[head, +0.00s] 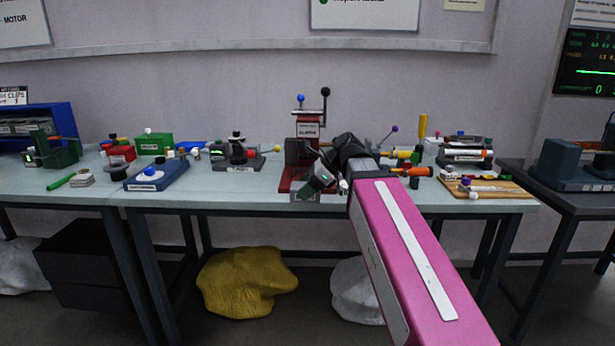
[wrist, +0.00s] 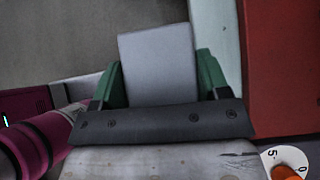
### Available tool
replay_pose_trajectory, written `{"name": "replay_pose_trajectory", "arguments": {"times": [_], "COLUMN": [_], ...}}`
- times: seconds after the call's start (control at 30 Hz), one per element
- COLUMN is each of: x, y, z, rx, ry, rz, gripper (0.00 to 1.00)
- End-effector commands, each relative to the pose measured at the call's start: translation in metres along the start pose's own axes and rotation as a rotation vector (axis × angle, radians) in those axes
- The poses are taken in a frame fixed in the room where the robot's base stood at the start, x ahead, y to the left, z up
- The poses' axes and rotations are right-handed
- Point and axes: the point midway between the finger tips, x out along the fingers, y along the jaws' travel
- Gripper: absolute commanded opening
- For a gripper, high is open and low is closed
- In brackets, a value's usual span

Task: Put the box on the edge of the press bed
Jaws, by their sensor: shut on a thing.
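My gripper (head: 319,180) reaches in front of the red press (head: 305,148) on the middle bench. In the wrist view the green fingers of my gripper (wrist: 160,78) are shut on a plain grey box (wrist: 157,62), one finger on each side. The box (head: 304,196) also shows in the head view, small and grey, just at the front of the press and by the bench's front edge. The red press body (wrist: 282,65) fills the right side of the wrist view. The box looks apart from it there. Whether the box touches the press bed cannot be told.
The bench (head: 225,195) has a blue block (head: 157,176) and a dark fixture (head: 238,155) left of the press. A wooden board (head: 490,189) with small parts lies at the right. A yellow sack (head: 247,282) lies below. Bare bench top shows between the blue block and the press.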

Motion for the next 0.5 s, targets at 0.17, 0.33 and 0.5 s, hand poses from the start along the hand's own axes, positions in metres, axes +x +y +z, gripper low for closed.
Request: {"name": "replay_pose_trajectory", "arguments": {"times": [0.17, 0.33, 0.5], "x": [0.0, 0.0, 0.0], "y": [-0.048, -0.085, -0.099], "z": [0.001, 0.001, 0.0], "rx": [0.003, 0.002, 0.002], "ry": [0.0, 0.0, 0.0], "rz": [-0.001, -0.001, -0.002], "gripper": [0.37, 0.37, 0.37]}}
